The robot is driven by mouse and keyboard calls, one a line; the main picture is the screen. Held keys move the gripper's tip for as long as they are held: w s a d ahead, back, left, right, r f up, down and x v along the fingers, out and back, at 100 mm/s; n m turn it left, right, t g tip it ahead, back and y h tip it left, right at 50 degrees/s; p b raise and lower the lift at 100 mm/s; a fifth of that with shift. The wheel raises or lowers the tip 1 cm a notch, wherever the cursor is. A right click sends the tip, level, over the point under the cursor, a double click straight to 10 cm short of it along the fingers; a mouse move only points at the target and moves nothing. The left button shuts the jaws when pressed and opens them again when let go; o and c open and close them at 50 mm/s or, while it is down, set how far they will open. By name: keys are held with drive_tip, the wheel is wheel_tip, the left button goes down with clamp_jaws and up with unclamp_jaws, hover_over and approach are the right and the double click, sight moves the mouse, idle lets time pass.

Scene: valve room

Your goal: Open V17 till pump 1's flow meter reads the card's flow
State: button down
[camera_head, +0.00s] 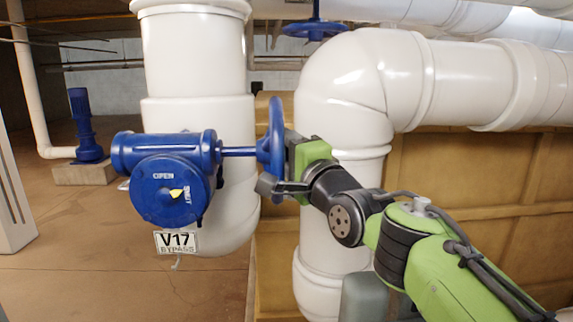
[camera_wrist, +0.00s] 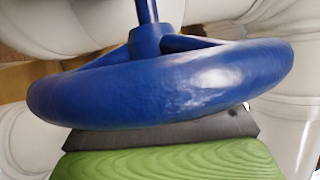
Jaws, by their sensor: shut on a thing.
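The V17 valve (camera_head: 168,165) is a blue gearbox on a white vertical pipe. Its round face reads OPEN at the top and SHUT at the right, and a yellow pointer (camera_head: 176,193) sits toward the SHUT side. A white tag (camera_head: 176,242) below reads V17 BYPASS. A blue shaft runs right to the handwheel (camera_head: 276,135), seen edge-on. My gripper (camera_head: 283,165) is at the handwheel's right side, shut on its rim. In the wrist view the blue handwheel (camera_wrist: 170,85) rim crosses the frame above my gripper's dark finger (camera_wrist: 165,132). No flow meter or card shows.
A thick white elbow pipe (camera_head: 345,90) stands right behind my gripper and runs right. Another blue handwheel (camera_head: 316,29) is above. A blue pump-like unit (camera_head: 84,125) stands on a block at the far left. Open floor (camera_head: 80,240) lies at the left.

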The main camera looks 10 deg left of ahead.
drive_tip(key=c, duration=0.6)
unclamp_jaws()
drive_tip(key=b+v, duration=0.3)
drive_tip(key=v, duration=0.9)
drive_tip(key=shift+f, duration=0.15)
